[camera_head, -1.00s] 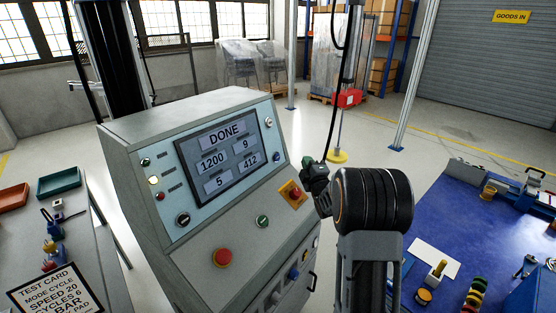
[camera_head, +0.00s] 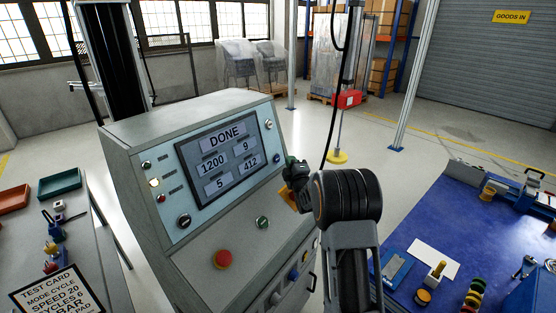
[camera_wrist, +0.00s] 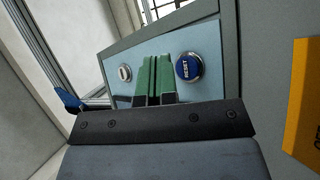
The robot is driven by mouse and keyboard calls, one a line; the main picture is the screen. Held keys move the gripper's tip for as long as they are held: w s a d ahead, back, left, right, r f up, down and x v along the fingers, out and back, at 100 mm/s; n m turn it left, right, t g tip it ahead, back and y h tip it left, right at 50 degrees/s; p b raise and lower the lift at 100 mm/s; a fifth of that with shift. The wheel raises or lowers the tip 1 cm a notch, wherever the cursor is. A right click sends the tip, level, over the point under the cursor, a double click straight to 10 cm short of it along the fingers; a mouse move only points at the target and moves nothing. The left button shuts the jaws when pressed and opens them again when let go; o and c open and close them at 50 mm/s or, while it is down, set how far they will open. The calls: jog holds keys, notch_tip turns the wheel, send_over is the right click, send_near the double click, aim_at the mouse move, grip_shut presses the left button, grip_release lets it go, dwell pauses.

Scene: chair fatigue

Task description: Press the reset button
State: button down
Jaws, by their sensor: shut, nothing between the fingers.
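The blue reset button (camera_wrist: 187,67), lettered RESET, sits in a silver ring on the light blue panel of the grey console. In the head view the button (camera_head: 277,158) shows small at the panel's right edge. My gripper (camera_wrist: 153,62) has green fingers, shut together and empty. In the wrist view the fingertips lie just left of the button, in front of the panel between it and a white button (camera_wrist: 124,73). In the head view my gripper (camera_head: 290,161) is beside the button, to its right. I cannot tell whether the fingers touch the panel.
The console screen (camera_head: 219,158) reads DONE. A red mushroom button (camera_head: 222,259) and a green button (camera_head: 262,223) are on the lower slope. A yellow plate (camera_wrist: 303,105) is close at the right. A blue-topped bench (camera_head: 440,218) stands right of my arm.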

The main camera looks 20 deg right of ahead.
jog(key=shift+w+a+f+b, duration=0.3)
jog(key=shift+w+a+b, duration=0.25)
jog(key=shift+w, duration=0.2)
jog(key=shift+w+a+f+b, duration=0.15)
jog(key=shift+w+f+b, duration=0.1)
jog(key=shift+b, duration=0.35)
dwell(1.4)
jog(key=shift+w+a+r, duration=0.1)
jog(key=shift+r, duration=0.05)
jog(key=shift+w+a+b, duration=0.2)
jog(key=shift+w+b, duration=0.1)
jog(key=shift+b, duration=0.3)
dwell(0.8)
jog(key=shift+s+d, duration=0.1)
jog(key=shift+s+d+r+b, duration=0.1)
jog(key=shift+s+d+b, duration=0.25)
jog(key=shift+s+b, duration=0.2)
dwell(0.4)
jog(key=shift+s+d+r+b, duration=0.2)
jog(key=shift+s+d+b, duration=0.1)
jog(key=shift+s+d, duration=0.25)
jog(key=shift+s+d+r+b, duration=0.25)
jog(key=shift+s+d, duration=0.15)
jog(key=shift+s, duration=0.4)
jog(key=shift+s+d+r+b, duration=0.15)
jog(key=shift+s+d+b, duration=0.15)
jog(key=shift+s+d, duration=0.25)
